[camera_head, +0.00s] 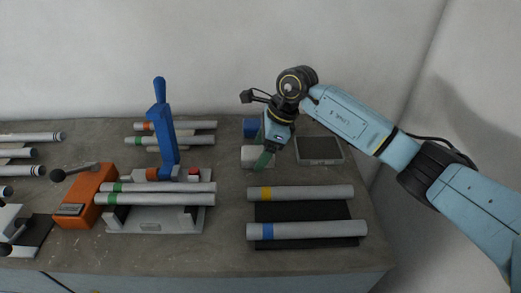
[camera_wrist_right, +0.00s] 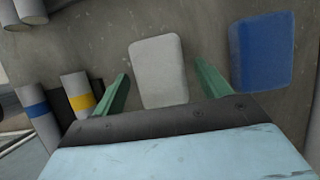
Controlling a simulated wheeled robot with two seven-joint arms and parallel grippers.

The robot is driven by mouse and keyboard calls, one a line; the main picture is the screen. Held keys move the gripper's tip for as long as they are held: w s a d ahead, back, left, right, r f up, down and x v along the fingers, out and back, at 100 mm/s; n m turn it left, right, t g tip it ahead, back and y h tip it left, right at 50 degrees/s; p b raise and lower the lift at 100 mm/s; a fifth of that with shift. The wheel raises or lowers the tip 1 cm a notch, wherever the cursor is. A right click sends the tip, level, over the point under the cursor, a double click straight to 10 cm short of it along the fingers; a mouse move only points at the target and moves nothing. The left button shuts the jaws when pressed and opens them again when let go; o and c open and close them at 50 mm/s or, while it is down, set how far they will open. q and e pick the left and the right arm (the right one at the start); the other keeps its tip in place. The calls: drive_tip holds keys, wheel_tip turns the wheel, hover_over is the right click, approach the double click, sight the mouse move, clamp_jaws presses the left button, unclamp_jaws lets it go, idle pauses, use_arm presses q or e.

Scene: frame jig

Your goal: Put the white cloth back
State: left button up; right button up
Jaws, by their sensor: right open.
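The white cloth (camera_head: 250,152), a folded pale block, lies on the bench toward the back, partly hidden by my right gripper in the head view. It shows whole in the right wrist view (camera_wrist_right: 158,68). My right gripper (camera_head: 264,160) points down at it with green fingers. In the right wrist view the open fingers (camera_wrist_right: 163,76) stand on either side of the cloth's near part, with nothing gripped. I cannot tell whether they touch the bench. My left gripper is not in view.
A blue cloth (camera_wrist_right: 262,50) lies beside the white one, close to one finger. A grey shallow tray (camera_head: 319,161) is to the right. Tubes with yellow (camera_head: 300,193) and blue (camera_head: 307,230) bands lie on a black mat in front. A blue-handled clamp (camera_head: 162,125) stands left.

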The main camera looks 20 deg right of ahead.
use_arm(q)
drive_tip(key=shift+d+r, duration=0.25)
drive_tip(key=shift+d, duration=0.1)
use_arm(e)
drive_tip(key=v, duration=1.1)
drive_tip(key=shift+r, duration=0.25)
